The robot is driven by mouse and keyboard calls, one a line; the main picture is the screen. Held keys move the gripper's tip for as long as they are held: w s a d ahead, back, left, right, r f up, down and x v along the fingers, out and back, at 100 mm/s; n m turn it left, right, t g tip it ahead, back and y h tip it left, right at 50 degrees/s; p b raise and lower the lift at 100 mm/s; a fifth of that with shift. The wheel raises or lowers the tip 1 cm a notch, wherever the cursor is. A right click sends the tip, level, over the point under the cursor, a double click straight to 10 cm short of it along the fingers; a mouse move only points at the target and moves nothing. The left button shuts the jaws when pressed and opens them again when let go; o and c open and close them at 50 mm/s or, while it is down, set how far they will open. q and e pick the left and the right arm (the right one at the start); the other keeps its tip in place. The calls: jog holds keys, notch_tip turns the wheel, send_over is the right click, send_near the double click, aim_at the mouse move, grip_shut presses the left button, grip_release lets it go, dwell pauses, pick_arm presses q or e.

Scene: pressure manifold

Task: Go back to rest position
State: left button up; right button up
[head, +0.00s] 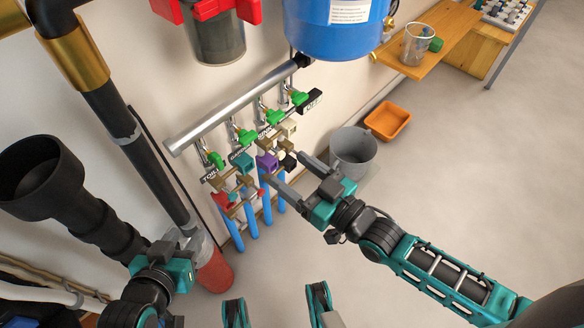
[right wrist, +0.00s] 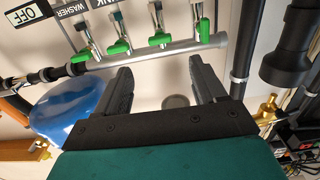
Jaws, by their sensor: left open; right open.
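My right gripper (head: 284,170) reaches in from the right in the head view. Its two grey fingers are apart, in front of the lower manifold fittings. In the right wrist view its dark fingers (right wrist: 163,85) are spread with nothing held between them. The manifold's silver pipe (head: 235,108) carries several green-handled valves (head: 245,137), which also show at the top of the right wrist view (right wrist: 158,40). Purple (head: 266,161) and teal (head: 243,160) fittings sit below. My left gripper (head: 182,240) is at the lower left, near a red-bottomed cylinder (head: 215,272); its fingertips are hard to make out.
A blue tank (head: 335,30) hangs above the manifold. A grey bucket (head: 353,158) and an orange tray (head: 388,121) stand on the floor by the wall. Black pipes (head: 120,120) run down the left. A wooden shelf (head: 440,35) is upper right. The floor at right is clear.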

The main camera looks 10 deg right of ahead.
dwell(0.3)
jog(key=s+d+f+m+g+h, duration=0.4)
jog(key=s+d+f+h, duration=0.2)
jog(key=d+h, duration=0.1)
pick_arm(q)
jog(key=s+a+r+y+p, duration=0.1)
jog(key=a+r+p, duration=0.2)
jog(key=r+p, duration=0.6)
jog(key=p, duration=0.4)
jog(key=shift+s+r+p, duration=0.15)
jog(key=shift+s+p, duration=0.1)
jog(key=shift+p, duration=0.05)
pick_arm(e)
notch_tip(320, 180, up, 9)
jog(key=s+d+h, duration=0.1)
jog(key=s+d, duration=0.1)
jog(key=shift+d+h, duration=0.3)
jog(key=shift+d, duration=0.1)
pick_arm(q)
jog(key=shift+s+d, duration=0.1)
jog(key=shift+d, duration=0.05)
pick_arm(e)
jog(key=shift+r, duration=0.1)
pick_arm(q)
jog(key=shift+w, duration=0.2)
